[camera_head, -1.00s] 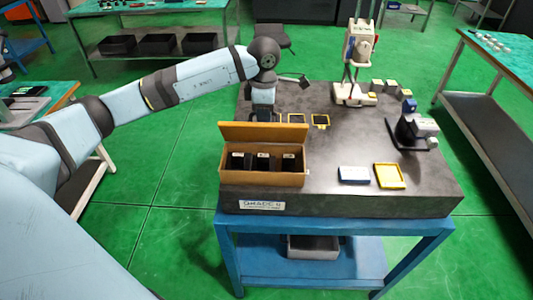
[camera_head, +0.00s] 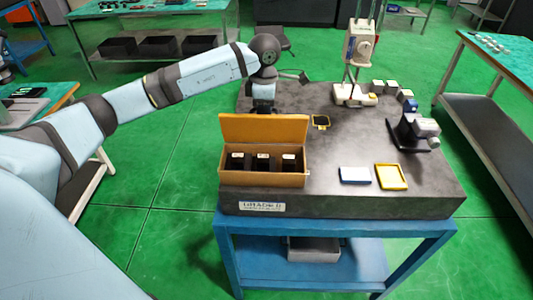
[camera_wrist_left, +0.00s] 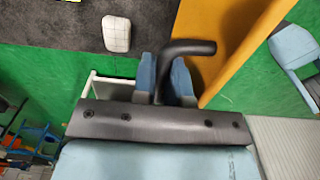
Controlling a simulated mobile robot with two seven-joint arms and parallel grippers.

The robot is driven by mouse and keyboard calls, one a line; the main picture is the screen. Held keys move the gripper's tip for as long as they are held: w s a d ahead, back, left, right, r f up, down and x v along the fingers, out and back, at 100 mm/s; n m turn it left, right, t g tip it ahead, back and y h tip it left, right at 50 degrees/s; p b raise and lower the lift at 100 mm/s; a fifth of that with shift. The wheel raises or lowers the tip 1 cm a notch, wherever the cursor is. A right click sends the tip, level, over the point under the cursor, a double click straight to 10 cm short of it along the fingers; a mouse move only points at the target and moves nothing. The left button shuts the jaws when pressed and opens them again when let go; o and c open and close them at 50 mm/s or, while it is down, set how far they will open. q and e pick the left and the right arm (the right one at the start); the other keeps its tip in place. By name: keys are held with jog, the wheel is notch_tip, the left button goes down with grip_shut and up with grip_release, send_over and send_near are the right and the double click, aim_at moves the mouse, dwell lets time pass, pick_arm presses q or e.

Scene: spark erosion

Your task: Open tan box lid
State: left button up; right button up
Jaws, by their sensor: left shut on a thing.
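The tan box (camera_head: 262,180) sits at the near left of the dark slab, with several black blocks with pale labels inside. Its lid (camera_head: 263,130) is raised and stands nearly upright at the box's back edge; it also shows as a tan panel in the left wrist view (camera_wrist_left: 225,35). My left gripper (camera_head: 263,104) is behind the lid, its fingertips hidden there. In the left wrist view its blue fingers (camera_wrist_left: 165,75) are closed around a black bent handle (camera_wrist_left: 190,47) beside the lid. My right gripper is not in view.
On the dark slab (camera_head: 330,190) are a blue-and-white box (camera_head: 355,175), a yellow tray (camera_head: 391,177), a dark device (camera_head: 415,132), a tall stand (camera_head: 355,95) and a yellow-framed piece (camera_head: 321,122). The slab's middle is clear.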

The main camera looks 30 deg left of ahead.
pick_arm(q)
jog(key=shift+w+a+f+b, duration=0.35)
jog(key=shift+w+a+b, duration=0.15)
jog(key=shift+w, duration=0.25)
jog(key=shift+w+f, duration=0.1)
jog(key=shift+f, duration=0.05)
jog(key=shift+w+a+f+b, duration=0.4)
jog(key=shift+w+f+b, duration=0.05)
jog(key=shift+w+b, duration=0.2)
jog(key=o, duration=0.6)
jog(key=shift+r, duration=0.15)
notch_tip(320, 180, up, 7)
jog(key=p, duration=0.3)
jog(key=shift+p, duration=0.4)
